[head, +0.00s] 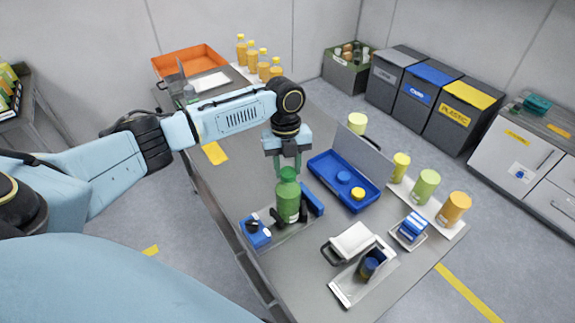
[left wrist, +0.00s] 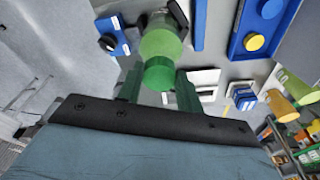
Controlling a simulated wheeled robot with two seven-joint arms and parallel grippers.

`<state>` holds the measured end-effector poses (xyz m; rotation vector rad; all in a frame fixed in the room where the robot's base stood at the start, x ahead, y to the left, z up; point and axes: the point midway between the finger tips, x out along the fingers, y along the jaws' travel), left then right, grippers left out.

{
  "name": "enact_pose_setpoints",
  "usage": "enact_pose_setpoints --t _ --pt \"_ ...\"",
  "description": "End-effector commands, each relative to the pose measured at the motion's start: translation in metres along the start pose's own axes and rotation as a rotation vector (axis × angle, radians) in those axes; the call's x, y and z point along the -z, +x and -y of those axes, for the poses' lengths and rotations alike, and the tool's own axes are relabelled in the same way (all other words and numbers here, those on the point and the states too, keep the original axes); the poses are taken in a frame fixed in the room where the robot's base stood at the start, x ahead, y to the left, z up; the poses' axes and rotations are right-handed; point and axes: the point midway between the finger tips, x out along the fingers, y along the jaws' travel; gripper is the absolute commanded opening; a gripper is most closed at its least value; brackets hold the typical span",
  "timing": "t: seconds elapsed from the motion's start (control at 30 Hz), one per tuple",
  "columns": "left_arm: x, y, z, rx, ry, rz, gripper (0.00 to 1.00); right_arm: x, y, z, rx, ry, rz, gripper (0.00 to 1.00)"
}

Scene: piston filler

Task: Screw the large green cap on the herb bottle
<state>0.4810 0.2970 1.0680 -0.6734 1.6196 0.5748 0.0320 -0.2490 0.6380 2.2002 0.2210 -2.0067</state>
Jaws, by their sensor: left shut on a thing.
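The green herb bottle (head: 288,206) stands upright in a clamp fixture (head: 256,232) with dark jaws on the table. My left gripper (head: 288,166) points down above the bottle and is shut on the large green cap (head: 288,174). The cap sits at the top of the bottle; whether its threads are engaged cannot be told. In the left wrist view the cap (left wrist: 158,76) lies between the two green fingers, with the bottle (left wrist: 160,42) beyond it. My right gripper is not in view.
A blue tray (head: 325,165) with a blue cap (head: 343,178) and a yellow cap (head: 357,194) is right of the bottle. Several yellow, green and orange containers (head: 425,186) stand at the right edge. A white-lidded device (head: 352,240) stands in front. An orange bin (head: 188,58) is far back.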

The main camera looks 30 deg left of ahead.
Motion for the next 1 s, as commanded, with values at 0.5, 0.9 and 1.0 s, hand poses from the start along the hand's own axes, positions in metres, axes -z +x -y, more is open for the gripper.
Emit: enact_pose_setpoints --t 0.5,0.9,1.0 --pt "0.0 0.0031 0.0025 -0.04 0.271 0.0 0.15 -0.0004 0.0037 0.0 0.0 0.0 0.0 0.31" --pt "0.0006 0.003 0.004 -0.089 0.589 -0.001 0.15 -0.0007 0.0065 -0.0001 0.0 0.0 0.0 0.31" --pt "0.0006 0.0026 0.0043 -0.096 0.642 -0.001 0.15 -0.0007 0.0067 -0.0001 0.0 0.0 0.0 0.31"
